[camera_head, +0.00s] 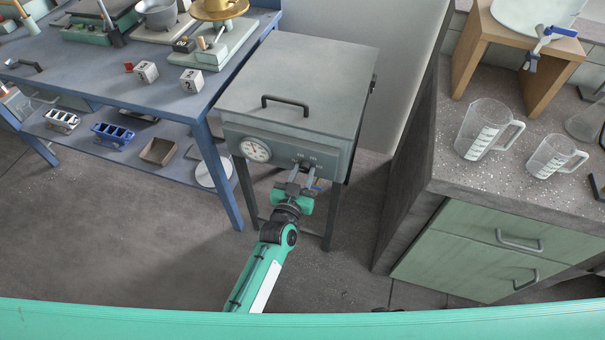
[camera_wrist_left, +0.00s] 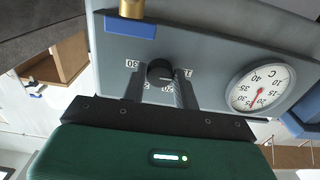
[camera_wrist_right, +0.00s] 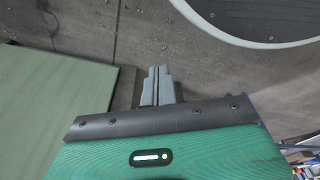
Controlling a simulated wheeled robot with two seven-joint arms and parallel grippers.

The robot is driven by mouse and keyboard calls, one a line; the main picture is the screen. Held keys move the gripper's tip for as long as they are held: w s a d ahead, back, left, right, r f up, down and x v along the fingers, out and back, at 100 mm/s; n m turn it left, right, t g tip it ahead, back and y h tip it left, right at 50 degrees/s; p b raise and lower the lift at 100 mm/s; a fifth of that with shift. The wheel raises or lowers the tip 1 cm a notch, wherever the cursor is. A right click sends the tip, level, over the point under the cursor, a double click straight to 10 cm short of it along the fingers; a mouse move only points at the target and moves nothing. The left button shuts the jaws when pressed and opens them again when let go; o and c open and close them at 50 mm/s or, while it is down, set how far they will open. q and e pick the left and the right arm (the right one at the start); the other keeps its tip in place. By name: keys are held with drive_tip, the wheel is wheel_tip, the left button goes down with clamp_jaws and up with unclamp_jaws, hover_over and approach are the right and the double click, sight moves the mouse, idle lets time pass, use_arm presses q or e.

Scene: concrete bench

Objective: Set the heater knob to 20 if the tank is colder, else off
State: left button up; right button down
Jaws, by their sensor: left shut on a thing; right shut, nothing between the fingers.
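The grey tank (camera_head: 298,80) stands in the middle of the head view, its lid shut. Its front panel carries a round white thermometer dial (camera_head: 255,150) with a red needle. The dial shows upside down in the left wrist view (camera_wrist_left: 262,88); I cannot read its exact value. The black heater knob (camera_wrist_left: 160,72) sits beside it, with number labels around it, 30 and 20 among them. My left gripper (camera_head: 299,178) is shut on the knob, one finger on each side. My right gripper (camera_wrist_right: 160,82) is shut and empty, away from the tank.
A counter (camera_head: 455,165) with two measuring jugs (camera_head: 487,130) stands to the right. A brass fitting (camera_wrist_left: 130,8) and a blue part (camera_wrist_left: 130,26) are close to the knob.

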use_arm(q)
drive_tip(key=shift+n, duration=0.3)
use_arm(e)
drive_tip(key=shift+s+f, duration=0.1)
use_arm(q)
drive_tip(key=shift+n, duration=0.5)
drive_tip(key=n+p, duration=0.1)
drive_tip(key=n, duration=0.1)
drive_tip(key=shift+n, duration=0.3)
drive_tip(key=n, duration=0.2)
drive_tip(key=shift+n, duration=2.9)
use_arm(e)
drive_tip(key=shift+s+d+f, duration=0.1)
drive_tip(key=shift+s+f, duration=0.05)
drive_tip(key=shift+f, duration=0.3)
drive_tip(key=shift+s+d+f, duration=0.1)
drive_tip(key=shift+s+f, duration=0.05)
drive_tip(key=shift+f, duration=0.25)
